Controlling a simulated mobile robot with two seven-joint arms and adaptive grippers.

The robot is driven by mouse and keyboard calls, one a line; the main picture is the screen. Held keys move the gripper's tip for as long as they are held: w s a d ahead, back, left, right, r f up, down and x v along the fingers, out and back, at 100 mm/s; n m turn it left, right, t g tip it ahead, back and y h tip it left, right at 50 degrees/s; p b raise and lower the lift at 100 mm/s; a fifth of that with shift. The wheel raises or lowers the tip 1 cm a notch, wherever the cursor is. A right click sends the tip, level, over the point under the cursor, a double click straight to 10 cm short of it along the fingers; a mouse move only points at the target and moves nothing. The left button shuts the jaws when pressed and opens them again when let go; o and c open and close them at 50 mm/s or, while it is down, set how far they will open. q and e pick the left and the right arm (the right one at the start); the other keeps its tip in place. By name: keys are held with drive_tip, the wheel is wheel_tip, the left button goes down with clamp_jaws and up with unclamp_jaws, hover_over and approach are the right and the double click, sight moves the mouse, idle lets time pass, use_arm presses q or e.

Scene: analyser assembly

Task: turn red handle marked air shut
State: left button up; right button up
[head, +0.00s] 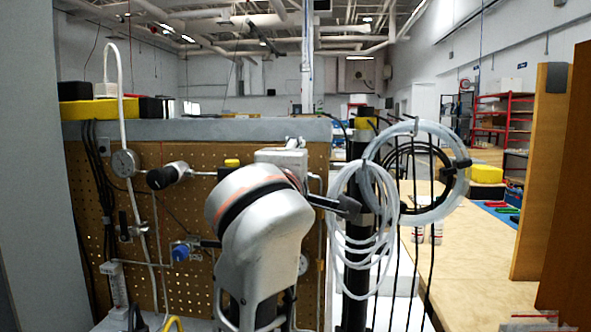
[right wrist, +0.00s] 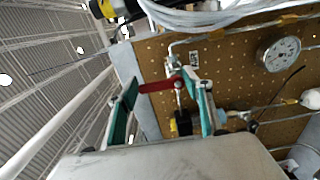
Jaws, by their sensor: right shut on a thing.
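The red handle (right wrist: 157,87) shows in the right wrist view as a short bar on a metal valve in front of the pegboard. My right gripper (right wrist: 166,92), with teal pads, has one finger at each end of the bar and is shut on it. Any lettering on the handle is too small to read. In the head view my right arm's wrist covers this part of the board, so the handle and the fingers are hidden there. My left gripper is in neither view.
Coiled white tubing (head: 368,240) hangs on a dark post to the right of my arm. A wooden table (head: 480,240) lies farther right.

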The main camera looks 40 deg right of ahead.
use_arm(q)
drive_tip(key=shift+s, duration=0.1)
use_arm(e)
drive_tip(key=shift+r, duration=0.1)
drive_tip(key=o, duration=1.1)
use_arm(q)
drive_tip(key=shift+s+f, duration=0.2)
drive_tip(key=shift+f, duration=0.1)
